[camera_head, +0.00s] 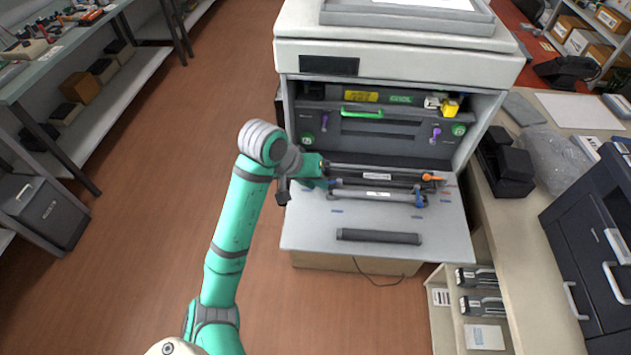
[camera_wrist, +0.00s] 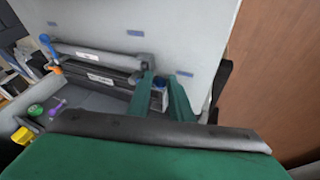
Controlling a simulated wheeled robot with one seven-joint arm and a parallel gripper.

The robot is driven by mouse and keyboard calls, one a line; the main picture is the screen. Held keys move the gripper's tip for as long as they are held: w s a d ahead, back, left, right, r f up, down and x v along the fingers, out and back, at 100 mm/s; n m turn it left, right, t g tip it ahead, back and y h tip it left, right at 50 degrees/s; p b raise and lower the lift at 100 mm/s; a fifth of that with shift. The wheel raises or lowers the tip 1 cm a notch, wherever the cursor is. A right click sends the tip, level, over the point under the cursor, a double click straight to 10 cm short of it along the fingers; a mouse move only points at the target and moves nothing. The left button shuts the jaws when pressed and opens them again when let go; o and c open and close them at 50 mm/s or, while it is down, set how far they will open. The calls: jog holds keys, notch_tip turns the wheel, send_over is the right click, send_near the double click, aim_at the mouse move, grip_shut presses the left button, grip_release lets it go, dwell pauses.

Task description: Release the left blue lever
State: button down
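The printer (camera_head: 290,60) has its front door (camera_head: 300,235) folded down flat, with dark toner rollers (camera_head: 390,176) lying across its inner part. The right blue lever (camera_head: 420,199) stands at their right end; it also shows in the wrist view (camera_wrist: 46,40). My gripper (camera_head: 326,178) is at the left end of the rollers and covers most of the left blue lever there. In the wrist view, my two green fingers (camera_wrist: 162,88) stand apart, with a small blue and white part (camera_wrist: 157,99) between them. I cannot tell whether they touch it.
An orange lever (camera_head: 432,178) sits at the right end of the rollers.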

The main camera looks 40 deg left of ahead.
jog(key=shift+w, duration=0.1)
jog(key=shift+w+a+r+m+h, duration=0.1)
jog(key=shift+w+m+h, duration=0.15)
jog(key=shift+m, duration=0.35)
jog(key=c, duration=1.7)
grip_release()
jog(key=shift+o, duration=0.2)
jog(key=shift+s, duration=0.1)
jog(key=shift+s+a+r, duration=0.1)
jog(key=shift+a+r, duration=0.05)
jog(key=shift+r, duration=0.15)
jog(key=v, duration=1)
